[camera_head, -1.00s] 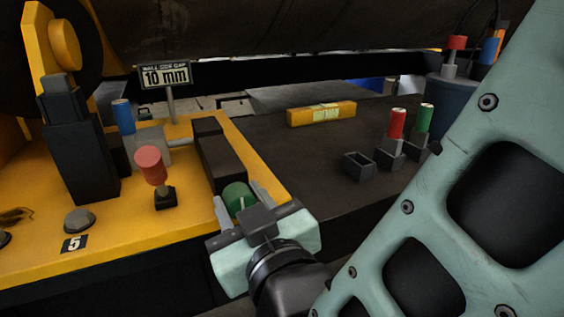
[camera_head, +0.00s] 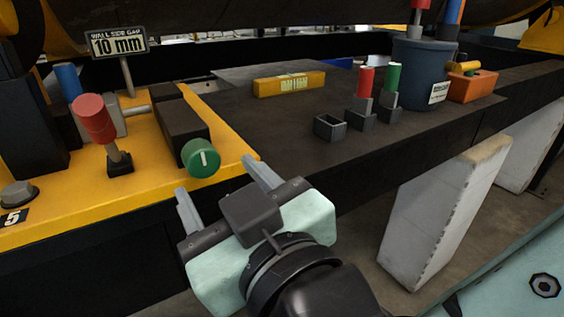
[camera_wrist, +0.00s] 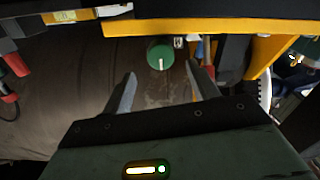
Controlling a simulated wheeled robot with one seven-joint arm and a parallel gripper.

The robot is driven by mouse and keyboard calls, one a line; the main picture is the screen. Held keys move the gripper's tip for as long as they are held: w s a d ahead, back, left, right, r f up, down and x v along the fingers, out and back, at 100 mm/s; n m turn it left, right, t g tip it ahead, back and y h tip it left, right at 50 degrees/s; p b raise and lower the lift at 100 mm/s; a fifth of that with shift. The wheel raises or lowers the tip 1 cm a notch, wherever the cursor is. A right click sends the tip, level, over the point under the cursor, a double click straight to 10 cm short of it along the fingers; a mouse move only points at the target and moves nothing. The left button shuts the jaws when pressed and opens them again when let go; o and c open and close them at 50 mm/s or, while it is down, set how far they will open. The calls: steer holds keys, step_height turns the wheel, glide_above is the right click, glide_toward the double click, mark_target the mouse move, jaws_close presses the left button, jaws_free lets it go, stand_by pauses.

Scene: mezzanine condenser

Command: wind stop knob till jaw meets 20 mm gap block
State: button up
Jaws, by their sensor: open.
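The green knob (camera_head: 201,157) with a white mark sits on the near end of a dark block (camera_head: 182,125) on the yellow plate (camera_head: 60,218). In the wrist view the knob (camera_wrist: 160,54) shows just beyond my fingertips, in line with the space between them. My gripper (camera_head: 215,174) is open and empty, in front of the knob and apart from it. A grey rod (camera_head: 138,110) runs from a grey block to the dark block. A yellow bar (camera_head: 289,84) with an unreadable label lies on the dark bench; I cannot tell whether it is the gap block.
A sign (camera_head: 118,42) reads "WALL SIDE GAP 10 mm". A red-capped lever (camera_head: 94,118) stands left of the knob. Red (camera_head: 365,82) and green (camera_head: 393,78) pegs stand in holders beside an empty one (camera_head: 329,127). A blue bucket (camera_head: 422,75) and an orange bin (camera_head: 472,88) are at right.

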steer(key=b+v, duration=0.8)
steer(key=v, duration=0.3)
steer(key=shift+b, duration=0.4)
steer(key=shift+w, duration=0.1)
